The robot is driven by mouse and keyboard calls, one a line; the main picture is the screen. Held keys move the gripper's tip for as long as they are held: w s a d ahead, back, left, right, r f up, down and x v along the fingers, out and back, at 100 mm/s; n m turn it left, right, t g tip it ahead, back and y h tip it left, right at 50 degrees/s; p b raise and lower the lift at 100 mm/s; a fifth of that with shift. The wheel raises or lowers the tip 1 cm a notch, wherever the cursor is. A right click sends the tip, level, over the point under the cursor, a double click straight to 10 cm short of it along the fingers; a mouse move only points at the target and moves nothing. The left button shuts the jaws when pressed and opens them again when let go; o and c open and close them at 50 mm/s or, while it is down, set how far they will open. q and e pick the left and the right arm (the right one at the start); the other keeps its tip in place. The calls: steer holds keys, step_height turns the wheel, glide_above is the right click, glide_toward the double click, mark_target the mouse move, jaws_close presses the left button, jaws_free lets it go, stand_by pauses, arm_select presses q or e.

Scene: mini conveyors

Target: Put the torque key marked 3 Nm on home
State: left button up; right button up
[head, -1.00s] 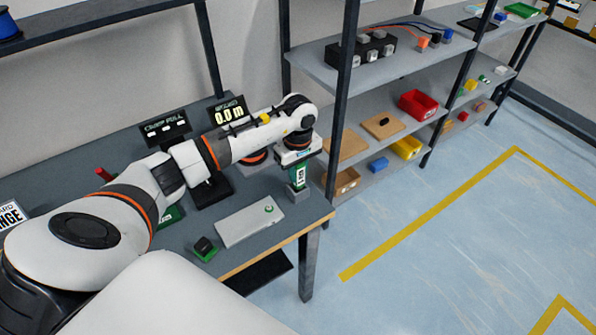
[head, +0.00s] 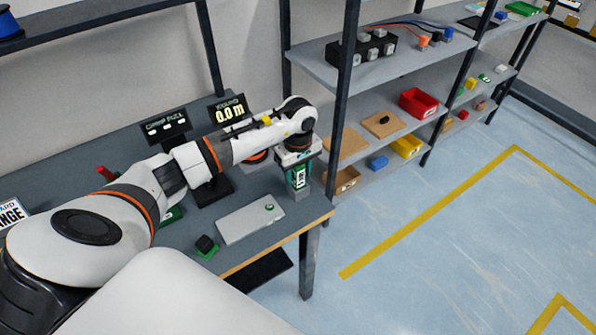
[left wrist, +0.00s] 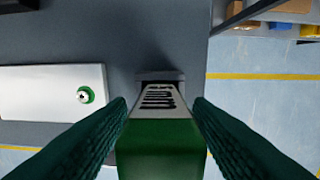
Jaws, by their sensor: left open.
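A green upright piece with a pale label (head: 300,179) stands at the right end of the bench; I cannot read its marking. In the left wrist view it shows as a green block (left wrist: 160,150) with dark print on a grey-white face. My left gripper (head: 297,189) is directly above and around it. Its dark green fingers (left wrist: 160,108) are open, one on each side of the piece, with narrow gaps. A grey block (head: 304,194) sits at its foot. I cannot tell which spot is home. My right gripper is not in view.
A white plate with a green round button (head: 240,227) lies left of the gripper. A black knob on a green base (head: 206,246) is near the front edge. Displays (head: 230,110) stand behind my arm. Shelving (head: 385,125) rises close on the right, beyond the bench end.

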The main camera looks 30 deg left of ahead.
arm_select(q)
step_height(320, 180, up, 12)
steer(key=b, duration=0.2)
steer(key=shift+b, duration=0.4)
